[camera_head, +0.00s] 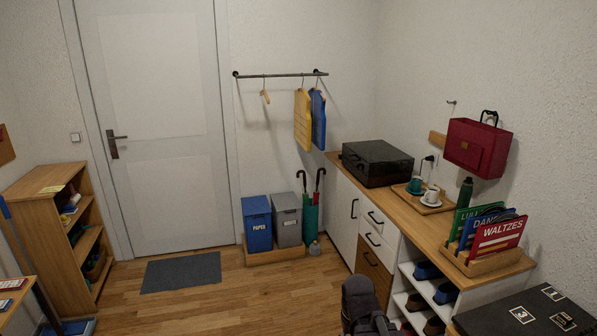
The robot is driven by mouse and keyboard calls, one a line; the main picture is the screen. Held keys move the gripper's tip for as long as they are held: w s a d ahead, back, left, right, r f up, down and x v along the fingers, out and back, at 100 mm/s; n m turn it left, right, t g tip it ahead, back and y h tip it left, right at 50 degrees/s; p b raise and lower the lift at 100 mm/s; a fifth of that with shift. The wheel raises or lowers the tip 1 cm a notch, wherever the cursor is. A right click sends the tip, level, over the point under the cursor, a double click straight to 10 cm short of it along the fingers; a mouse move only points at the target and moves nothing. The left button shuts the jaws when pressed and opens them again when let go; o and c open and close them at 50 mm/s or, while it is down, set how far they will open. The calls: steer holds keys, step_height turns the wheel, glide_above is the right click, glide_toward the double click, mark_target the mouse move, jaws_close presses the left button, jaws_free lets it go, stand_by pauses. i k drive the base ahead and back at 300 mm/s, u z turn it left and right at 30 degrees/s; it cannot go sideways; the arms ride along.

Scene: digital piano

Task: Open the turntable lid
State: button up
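The turntable (377,163) appears to be the black, box-shaped unit at the far end of the wooden-topped cabinet, near the wall corner. Its dark, glossy lid (379,153) looks shut and lies flat on top. Whatever is under the lid is hidden. A dark grey rounded part, likely of my arm, rises at the bottom of the view in front of the cabinet, well apart from the turntable. No gripper fingers can be made out.
A red bag (478,147) hangs above. Bins (257,224) and an umbrella stand (310,217) stand left. The middle floor is clear.

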mark_target(363, 153)
steer(key=u, duration=0.1)
steer(key=i, duration=3.6)
steer(key=u, duration=0.15)
